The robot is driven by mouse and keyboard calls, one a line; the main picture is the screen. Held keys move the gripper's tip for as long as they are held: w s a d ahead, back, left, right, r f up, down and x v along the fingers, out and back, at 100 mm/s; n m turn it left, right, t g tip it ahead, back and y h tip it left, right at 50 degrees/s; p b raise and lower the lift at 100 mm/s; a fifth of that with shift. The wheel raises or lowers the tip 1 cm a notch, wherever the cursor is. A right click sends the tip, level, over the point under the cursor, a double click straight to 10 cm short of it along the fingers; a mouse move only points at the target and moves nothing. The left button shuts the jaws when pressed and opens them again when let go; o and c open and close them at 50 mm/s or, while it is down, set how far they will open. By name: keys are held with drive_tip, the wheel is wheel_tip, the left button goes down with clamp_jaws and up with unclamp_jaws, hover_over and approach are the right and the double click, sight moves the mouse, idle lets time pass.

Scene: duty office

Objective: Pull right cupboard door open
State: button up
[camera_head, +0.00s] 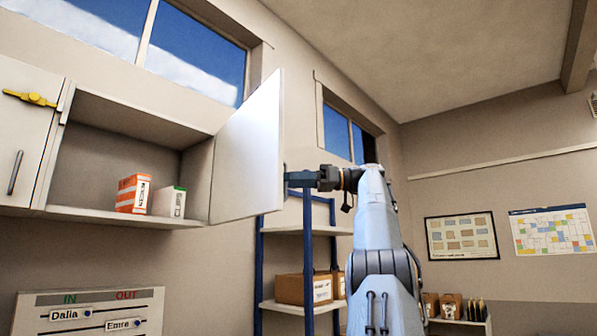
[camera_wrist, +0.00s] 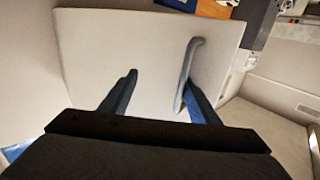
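The right cupboard door (camera_head: 248,152) stands swung wide open on its hinge at the right of the cupboard (camera_head: 128,115), showing the inside. The door also fills the middle of the wrist view (camera_wrist: 150,35). Its grey bar handle (camera_wrist: 194,50) is upright near the door's edge, beside my right finger. My gripper (camera_head: 294,180) is at the door's outer face, and in the wrist view its two fingers (camera_wrist: 160,82) are spread apart. The handle runs along the right finger and the left finger is clear of it. I cannot tell whether the right finger touches the handle.
An orange-and-white box (camera_head: 133,193) and a white-and-green box (camera_head: 169,201) stand inside the cupboard. The left door (camera_head: 25,130) is shut, with a yellow latch (camera_head: 30,98). A blue-post shelf rack (camera_head: 308,232) with cartons stands behind my arm. An in/out board (camera_head: 90,312) hangs below the cupboard.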

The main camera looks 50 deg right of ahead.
drive_tip(key=shift+o, duration=0.5)
drive_tip(key=shift+w+d+f, duration=0.15)
drive_tip(key=shift+d+f, duration=0.05)
drive_tip(key=shift+d, duration=0.15)
drive_tip(key=shift+s+r, duration=0.2)
drive_tip(key=shift+r, duration=0.05)
drive_tip(key=shift+c, duration=0.4)
drive_tip(key=shift+s+d+r, duration=0.1)
drive_tip(key=shift+s+r, duration=0.2)
drive_tip(key=shift+s, duration=0.3)
drive_tip(key=c, duration=0.3)
drive_tip(key=shift+s+r, duration=0.25)
drive_tip(key=shift+s, duration=0.25)
